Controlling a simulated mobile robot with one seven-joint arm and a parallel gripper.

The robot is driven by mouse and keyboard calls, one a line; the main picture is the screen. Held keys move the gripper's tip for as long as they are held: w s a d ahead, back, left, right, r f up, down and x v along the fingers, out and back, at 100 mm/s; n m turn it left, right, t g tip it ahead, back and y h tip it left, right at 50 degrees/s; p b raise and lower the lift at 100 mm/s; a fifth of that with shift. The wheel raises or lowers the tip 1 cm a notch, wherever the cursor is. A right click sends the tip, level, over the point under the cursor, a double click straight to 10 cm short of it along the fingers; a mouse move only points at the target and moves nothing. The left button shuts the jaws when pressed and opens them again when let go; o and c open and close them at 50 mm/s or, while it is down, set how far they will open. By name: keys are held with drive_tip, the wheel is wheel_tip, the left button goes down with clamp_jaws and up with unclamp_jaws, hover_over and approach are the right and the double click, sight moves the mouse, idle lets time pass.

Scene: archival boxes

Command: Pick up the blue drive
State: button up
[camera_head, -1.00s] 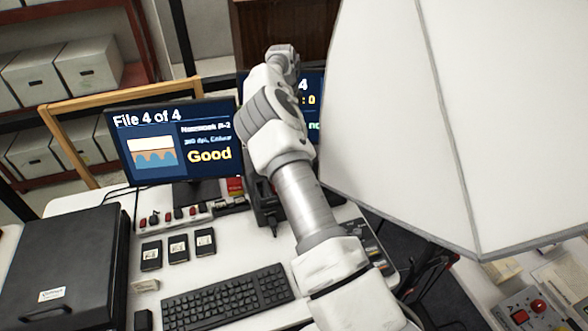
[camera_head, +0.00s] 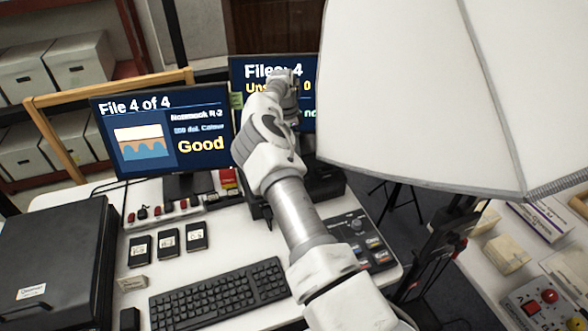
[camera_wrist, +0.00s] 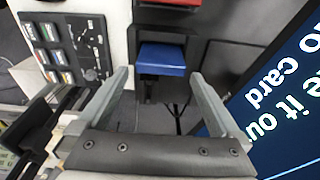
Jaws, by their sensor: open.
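The blue drive (camera_wrist: 162,59) shows in the wrist view as a blue block at the upper middle, sticking out toward me from a dark slot or holder. My gripper (camera_wrist: 158,76) is open, its two grey fingers apart to the left and right of the drive's line. The drive appears ahead of the fingertips, and nothing is between the fingers. In the head view my arm reaches to the monitors, and the gripper and the blue drive cannot be made out there.
A red item (camera_wrist: 172,2) is at the wrist view's top edge. A monitor (camera_wrist: 285,95) stands close on the right, a control panel (camera_wrist: 70,48) at left. The desk holds a keyboard (camera_head: 220,294), several black drives (camera_head: 168,240) and a black case (camera_head: 50,265). A large white panel (camera_head: 420,90) hangs at right.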

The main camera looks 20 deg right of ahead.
drive_tip(key=f, duration=0.3)
drive_tip(key=f+b, duration=0.1)
drive_tip(key=shift+w+d+f, duration=0.1)
drive_tip(key=shift+d+f, duration=0.25)
drive_tip(key=c, duration=1.2)
drive_tip(key=shift+r, duration=0.1)
drive_tip(key=shift+c, duration=0.2)
